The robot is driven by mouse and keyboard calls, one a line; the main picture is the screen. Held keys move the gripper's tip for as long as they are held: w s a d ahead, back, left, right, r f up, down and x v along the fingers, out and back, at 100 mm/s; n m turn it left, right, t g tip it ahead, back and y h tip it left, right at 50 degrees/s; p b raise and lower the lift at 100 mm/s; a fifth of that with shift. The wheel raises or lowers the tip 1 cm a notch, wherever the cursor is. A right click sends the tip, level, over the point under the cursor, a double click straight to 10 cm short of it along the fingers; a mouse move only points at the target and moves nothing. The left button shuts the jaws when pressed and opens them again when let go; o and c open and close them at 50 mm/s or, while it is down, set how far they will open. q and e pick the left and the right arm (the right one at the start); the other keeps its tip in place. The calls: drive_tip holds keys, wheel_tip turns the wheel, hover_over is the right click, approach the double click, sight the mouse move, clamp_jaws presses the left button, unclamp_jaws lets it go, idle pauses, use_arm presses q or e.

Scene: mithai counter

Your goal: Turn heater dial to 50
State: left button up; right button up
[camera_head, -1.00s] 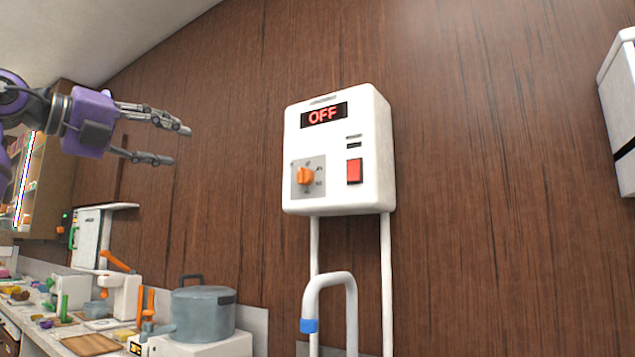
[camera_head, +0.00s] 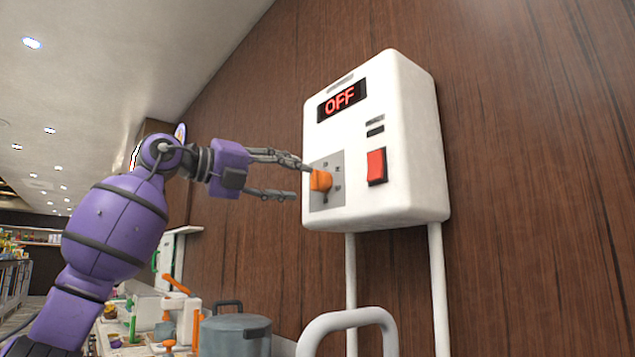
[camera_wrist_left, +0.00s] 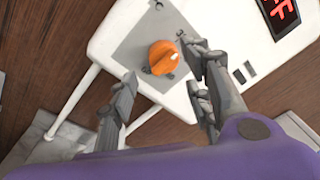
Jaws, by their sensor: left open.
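The white heater box (camera_head: 400,150) is on the brown wall, with a red "OFF" display (camera_head: 342,100) and a red switch (camera_head: 376,166). Its orange dial (camera_head: 320,181) sits on a grey plate at the lower left of the front. My left gripper (camera_head: 303,180) is open just left of the dial, its fingers pointing at it. In the left wrist view the dial (camera_wrist_left: 163,57) shows ahead of and between the open fingers (camera_wrist_left: 160,85), with nothing held. The dial's markings are too small to read. My right gripper is not in view.
White pipes (camera_head: 440,290) run down below the heater, and a curved white pipe (camera_head: 350,318) stands in front. A grey pot (camera_head: 235,332) and counter items are at lower left. The wall right of the heater is clear.

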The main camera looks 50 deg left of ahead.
sight(312, 184)
use_arm(q)
drive_tip(key=w, duration=0.2)
drive_tip(key=w+p, duration=0.1)
drive_tip(key=w+d+p, duration=0.1)
drive_tip(key=w, duration=0.1)
drive_tip(key=shift+w, duration=0.3)
drive_tip(key=shift+f, duration=0.15)
drive_tip(key=c, duration=1)
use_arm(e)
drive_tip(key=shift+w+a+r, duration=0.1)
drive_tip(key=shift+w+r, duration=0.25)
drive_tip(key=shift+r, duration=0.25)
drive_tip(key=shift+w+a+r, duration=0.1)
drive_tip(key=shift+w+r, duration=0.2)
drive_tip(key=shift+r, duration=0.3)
